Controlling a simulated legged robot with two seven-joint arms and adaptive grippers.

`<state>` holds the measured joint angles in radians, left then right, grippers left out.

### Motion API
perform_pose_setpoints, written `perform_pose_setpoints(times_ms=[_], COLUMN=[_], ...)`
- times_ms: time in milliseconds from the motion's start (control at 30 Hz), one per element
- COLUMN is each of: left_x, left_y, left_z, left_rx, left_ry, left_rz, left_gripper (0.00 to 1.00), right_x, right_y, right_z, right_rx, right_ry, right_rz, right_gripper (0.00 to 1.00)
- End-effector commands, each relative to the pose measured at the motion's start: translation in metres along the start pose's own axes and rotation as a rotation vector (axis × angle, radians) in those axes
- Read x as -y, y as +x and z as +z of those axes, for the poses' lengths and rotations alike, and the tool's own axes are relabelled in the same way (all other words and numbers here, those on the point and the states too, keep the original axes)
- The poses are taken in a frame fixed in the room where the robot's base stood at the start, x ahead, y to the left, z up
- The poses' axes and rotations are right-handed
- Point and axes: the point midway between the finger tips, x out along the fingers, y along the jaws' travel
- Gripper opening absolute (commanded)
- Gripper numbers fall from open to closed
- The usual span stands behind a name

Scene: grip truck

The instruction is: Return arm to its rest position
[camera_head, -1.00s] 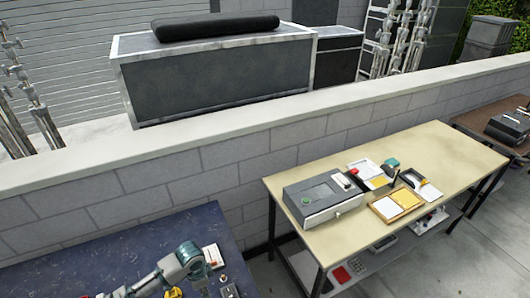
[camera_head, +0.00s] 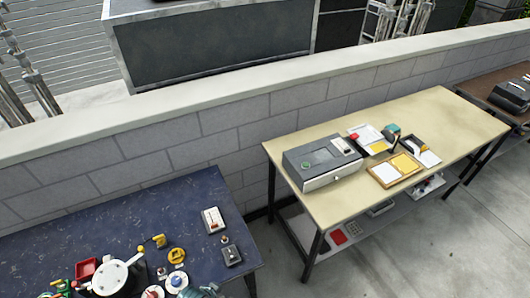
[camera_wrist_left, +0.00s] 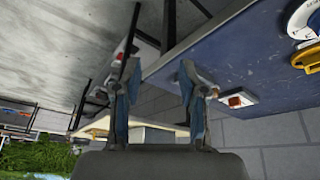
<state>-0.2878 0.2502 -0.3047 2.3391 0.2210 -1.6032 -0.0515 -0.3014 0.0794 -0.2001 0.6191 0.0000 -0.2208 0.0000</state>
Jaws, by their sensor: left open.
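My left gripper (camera_wrist_left: 159,67) shows in the wrist view with its two blue-grey fingers spread apart and nothing between them. That view is turned over, with the blue table (camera_wrist_left: 235,55) at upper right, beyond the fingers. In the head view a small grey-teal part at the bottom edge looks like my left arm; the gripper itself cannot be made out there. My right arm and gripper are not in view.
The dark blue table (camera_head: 120,215) at lower left holds a white round-topped device (camera_head: 115,275), a red bin (camera_head: 86,268), yellow parts and small switch boxes (camera_head: 213,220). A beige table (camera_head: 300,195) with a grey machine (camera_head: 322,162) stands right. A low block wall (camera_head: 230,140) runs behind.

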Motion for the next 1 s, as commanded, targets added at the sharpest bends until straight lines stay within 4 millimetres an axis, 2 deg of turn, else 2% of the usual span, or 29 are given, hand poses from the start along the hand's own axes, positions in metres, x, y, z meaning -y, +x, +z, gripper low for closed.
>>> perform_pose_setpoints(times_ms=[33, 367, 400, 567, 767, 867, 967, 1000], left_x=[0.002, 0.03, 0.031, 0.036, 0.038, 0.038, 0.035, 0.032], left_y=[-0.003, -0.031, -0.014, 0.035, 0.103, 0.145, 0.194, 0.215], left_z=[0.013, 0.093, 0.092, 0.102, 0.126, 0.147, 0.181, 0.199], left_rx=[0.007, 0.079, 0.081, 0.099, 0.127, 0.143, 0.168, 0.18], left_ry=[-0.051, -0.308, -0.298, -0.294, -0.292, -0.29, -0.288, -0.287], left_rz=[-0.018, -0.193, -0.186, -0.179, -0.168, -0.162, -0.155, -0.152], left_gripper=[0.42, 0.42, 0.42, 0.42, 0.42, 0.42, 0.42, 0.42], right_x=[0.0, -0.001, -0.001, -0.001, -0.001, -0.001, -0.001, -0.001], right_y=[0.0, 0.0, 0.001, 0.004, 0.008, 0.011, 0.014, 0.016], right_z=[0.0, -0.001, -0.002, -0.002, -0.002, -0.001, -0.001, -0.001], right_rx=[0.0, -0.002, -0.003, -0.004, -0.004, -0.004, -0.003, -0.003], right_ry=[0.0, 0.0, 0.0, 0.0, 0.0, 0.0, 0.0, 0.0], right_rz=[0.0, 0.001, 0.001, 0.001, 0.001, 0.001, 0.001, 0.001], right_gripper=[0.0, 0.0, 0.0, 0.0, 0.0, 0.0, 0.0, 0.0])
